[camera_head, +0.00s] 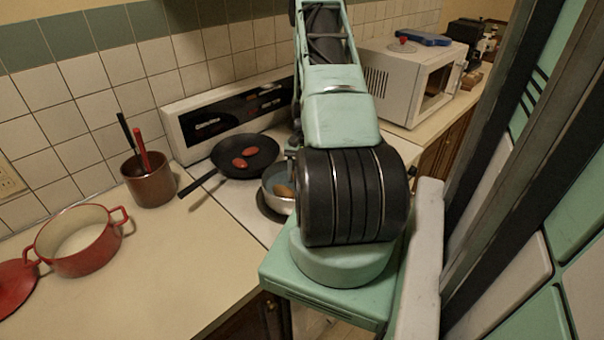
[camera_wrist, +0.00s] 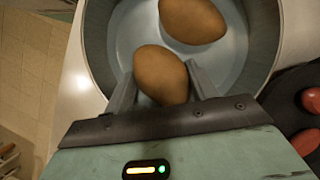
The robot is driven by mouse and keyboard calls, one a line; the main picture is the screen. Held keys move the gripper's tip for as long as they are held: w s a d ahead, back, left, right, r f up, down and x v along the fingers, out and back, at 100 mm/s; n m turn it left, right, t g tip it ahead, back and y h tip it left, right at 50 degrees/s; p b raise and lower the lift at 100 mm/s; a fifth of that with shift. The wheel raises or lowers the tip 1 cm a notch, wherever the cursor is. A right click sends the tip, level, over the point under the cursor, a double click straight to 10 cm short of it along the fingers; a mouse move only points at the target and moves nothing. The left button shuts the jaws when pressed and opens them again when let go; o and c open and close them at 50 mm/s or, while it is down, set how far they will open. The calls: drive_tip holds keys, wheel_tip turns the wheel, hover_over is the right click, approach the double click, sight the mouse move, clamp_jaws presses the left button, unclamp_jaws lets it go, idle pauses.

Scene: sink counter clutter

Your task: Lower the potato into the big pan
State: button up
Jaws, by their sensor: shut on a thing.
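My gripper (camera_wrist: 161,80) is shut on a brown potato (camera_wrist: 160,72) in the wrist view, one finger on each side of it. The held potato is over the inside of a deep silver pan (camera_wrist: 97,48); I cannot tell if it touches the bottom. A second brown potato (camera_wrist: 193,18) is inside the same pan, just beyond the held one. In the head view the silver pan (camera_head: 268,181) sits on the stove, partly hidden by my arm. One brown potato shows in it there; I cannot tell which. My gripper is mostly hidden behind my arm in that view.
A black frying pan (camera_head: 231,164) with two red items (camera_head: 246,158) stands left of the silver pan. A red pot (camera_head: 84,256), its lid (camera_head: 17,285) and a brown utensil crock (camera_head: 149,184) are on the left counter. A microwave (camera_head: 405,85) stands at the right.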

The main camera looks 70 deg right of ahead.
drive_tip(key=shift+f+b, duration=0.35)
drive_tip(key=shift+f, duration=0.2)
idle(0.4)
drive_tip(key=o, duration=1.1)
drive_tip(key=shift+o, duration=0.2)
drive_tip(key=shift+d+r, duration=0.1)
drive_tip(key=b+v, duration=0.5)
drive_tip(key=v, duration=1.2)
